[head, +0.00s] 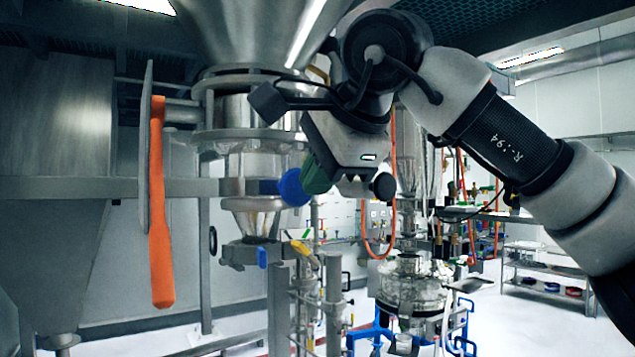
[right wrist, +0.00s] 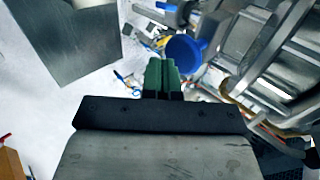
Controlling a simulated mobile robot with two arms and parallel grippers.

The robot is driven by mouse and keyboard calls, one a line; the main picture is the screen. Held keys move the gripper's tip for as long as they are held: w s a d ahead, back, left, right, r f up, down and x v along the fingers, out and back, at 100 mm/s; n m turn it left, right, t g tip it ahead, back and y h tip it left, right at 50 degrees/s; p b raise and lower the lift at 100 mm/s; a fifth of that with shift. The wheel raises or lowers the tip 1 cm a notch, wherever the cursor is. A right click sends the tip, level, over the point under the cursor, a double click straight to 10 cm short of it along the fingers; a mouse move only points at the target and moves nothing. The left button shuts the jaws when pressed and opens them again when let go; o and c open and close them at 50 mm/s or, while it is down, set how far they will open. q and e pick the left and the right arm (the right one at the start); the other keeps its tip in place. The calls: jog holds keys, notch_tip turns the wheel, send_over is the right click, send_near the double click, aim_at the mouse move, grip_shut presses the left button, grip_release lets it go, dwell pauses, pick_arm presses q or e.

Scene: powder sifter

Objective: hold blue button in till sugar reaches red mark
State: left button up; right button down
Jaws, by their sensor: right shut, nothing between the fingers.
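The round blue button (head: 294,188) shows in the head view on the right side of a metal and glass sifter column (head: 245,135). It also shows in the right wrist view (right wrist: 186,54), just right of my fingertips. My right gripper (head: 312,178) has green fingers, which are shut and empty (right wrist: 161,64). In the head view the fingertips are at the button's right edge; I cannot tell whether they touch it. The glass section is partly clear, but I cannot make out a sugar level or a red mark. My left gripper is not in view.
A long orange handle (head: 160,205) hangs at the left beside a thin metal plate. A large steel hopper (head: 255,30) is overhead. Pipes with a yellow valve lever (head: 301,248) stand below the button. Another glass vessel (head: 412,285) stands farther back. White floor is open at right.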

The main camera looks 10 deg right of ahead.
jog(key=b+v, duration=0.1)
jog(key=v, duration=0.8)
jog(key=shift+r+b, duration=0.2)
jog(key=shift+b, duration=0.1)
jog(key=shift+s+d, duration=0.1)
jog(key=shift+s, duration=0.15)
jog(key=shift+w, duration=0.1)
